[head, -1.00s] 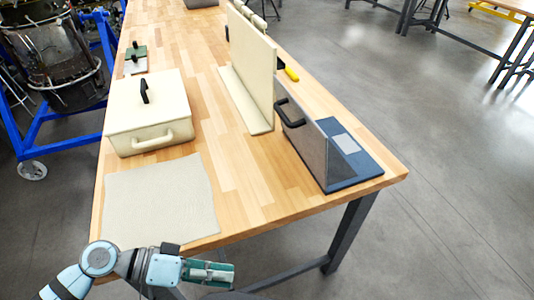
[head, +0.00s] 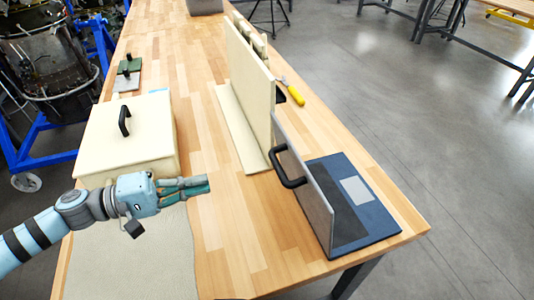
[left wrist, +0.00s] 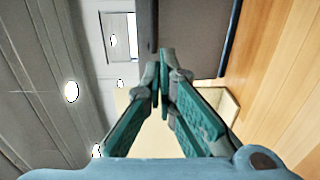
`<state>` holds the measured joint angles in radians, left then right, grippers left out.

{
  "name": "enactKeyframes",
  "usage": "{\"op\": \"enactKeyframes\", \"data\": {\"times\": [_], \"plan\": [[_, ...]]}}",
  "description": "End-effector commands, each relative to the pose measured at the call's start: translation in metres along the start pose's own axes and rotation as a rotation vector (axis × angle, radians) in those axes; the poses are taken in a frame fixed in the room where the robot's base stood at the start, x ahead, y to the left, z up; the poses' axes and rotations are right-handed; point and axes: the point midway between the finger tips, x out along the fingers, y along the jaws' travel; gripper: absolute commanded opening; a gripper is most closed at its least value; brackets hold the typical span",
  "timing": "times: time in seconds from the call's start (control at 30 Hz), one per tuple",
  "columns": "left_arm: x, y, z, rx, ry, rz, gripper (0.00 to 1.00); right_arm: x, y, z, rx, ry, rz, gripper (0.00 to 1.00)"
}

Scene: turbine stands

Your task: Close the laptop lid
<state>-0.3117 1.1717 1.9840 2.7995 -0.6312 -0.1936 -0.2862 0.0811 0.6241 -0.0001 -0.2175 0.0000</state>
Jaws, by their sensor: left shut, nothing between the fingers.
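The laptop stands open at the right front of the table, with its dark blue base (head: 368,212) flat and its grey lid (head: 305,195) upright. A black handle (head: 287,166) sticks out from the lid's back, on the left side. My left gripper (head: 206,185) is shut and empty, left of the lid and apart from it, pointing right. In the left wrist view, the shut fingertips (left wrist: 166,56) point towards the grey lid (left wrist: 196,38), and a dark bar, likely the handle (left wrist: 154,22), shows just beyond them. My right gripper is not in view.
A cream box (head: 125,145) with a black handle stands left, behind my left gripper. A grey-beige mat (head: 135,255) lies in front of it. A tall cream panel (head: 248,75) stands behind the laptop. A yellow-handled tool (head: 298,95) lies behind it. Bare wood separates mat and laptop.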

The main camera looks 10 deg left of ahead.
Motion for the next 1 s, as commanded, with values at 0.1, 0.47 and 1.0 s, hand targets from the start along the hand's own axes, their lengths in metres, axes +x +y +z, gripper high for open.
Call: {"op": "enactKeyframes", "data": {"times": [0.1,0.47,1.0], "plan": [[0.010,-0.005,0.002,0.004,-0.005,0.004,0.00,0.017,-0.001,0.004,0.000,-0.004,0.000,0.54],[0.073,0.006,0.000,0.000,-0.001,0.018,0.00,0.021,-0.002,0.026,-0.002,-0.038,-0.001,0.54],[0.139,0.000,0.000,-0.001,-0.001,0.002,0.00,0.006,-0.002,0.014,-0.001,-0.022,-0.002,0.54]]}}
